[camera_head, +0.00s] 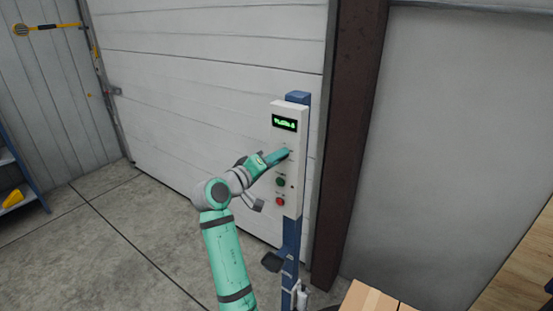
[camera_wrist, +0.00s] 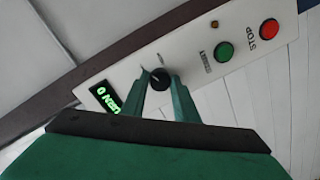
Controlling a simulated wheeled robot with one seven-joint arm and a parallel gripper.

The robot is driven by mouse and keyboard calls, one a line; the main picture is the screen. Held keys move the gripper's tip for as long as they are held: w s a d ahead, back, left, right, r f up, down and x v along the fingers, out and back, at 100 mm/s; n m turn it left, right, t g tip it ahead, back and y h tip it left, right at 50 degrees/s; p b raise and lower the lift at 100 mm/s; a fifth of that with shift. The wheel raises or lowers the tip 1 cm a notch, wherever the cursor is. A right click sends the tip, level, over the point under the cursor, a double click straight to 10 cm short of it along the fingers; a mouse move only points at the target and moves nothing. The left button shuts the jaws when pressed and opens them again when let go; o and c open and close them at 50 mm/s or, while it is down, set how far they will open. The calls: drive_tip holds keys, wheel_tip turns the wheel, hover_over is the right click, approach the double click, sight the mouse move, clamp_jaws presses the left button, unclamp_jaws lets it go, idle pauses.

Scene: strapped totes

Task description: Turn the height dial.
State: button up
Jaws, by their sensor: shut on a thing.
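The height dial (camera_wrist: 159,78) is a round black knob with a pale mark, on a white control panel (camera_wrist: 195,60). In the wrist view my gripper (camera_wrist: 159,84) has its two green fingers on either side of the dial, shut on it. In the head view my gripper (camera_head: 287,153) reaches the panel (camera_head: 289,142) below its display, and the dial is hidden behind it. The green-lit display (camera_head: 284,122) is at the panel's top; its text is too small to read surely. It also shows in the wrist view (camera_wrist: 106,99).
A green button (camera_wrist: 224,51) and a red STOP button (camera_wrist: 269,29) sit on the same panel, below the dial. The panel is on a blue post (camera_head: 291,243) before a white sectional door (camera_head: 200,70). A brown column (camera_head: 350,130) stands right. A cardboard box (camera_head: 368,299) is at bottom right.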

drive_tip(key=shift+f+m+t+y, duration=0.1)
drive_tip(key=shift+m+t+y, duration=0.15)
drive_tip(key=shift+m, duration=2)
drive_tip(key=shift+f+m+t+y, duration=0.15)
drive_tip(key=shift+m+y, duration=0.2)
drive_tip(key=shift+m, duration=1.9)
drive_tip(key=shift+r, duration=0.15)
drive_tip(key=o, duration=1.1)
drive_tip(key=shift+s, duration=0.1)
drive_tip(key=shift+c, duration=0.2)
drive_tip(key=f+v, duration=0.1)
drive_tip(key=v, duration=0.9)
drive_tip(key=shift+s+a+r, duration=0.2)
drive_tip(key=shift+s+r, duration=0.15)
drive_tip(key=shift+r, duration=0.15)
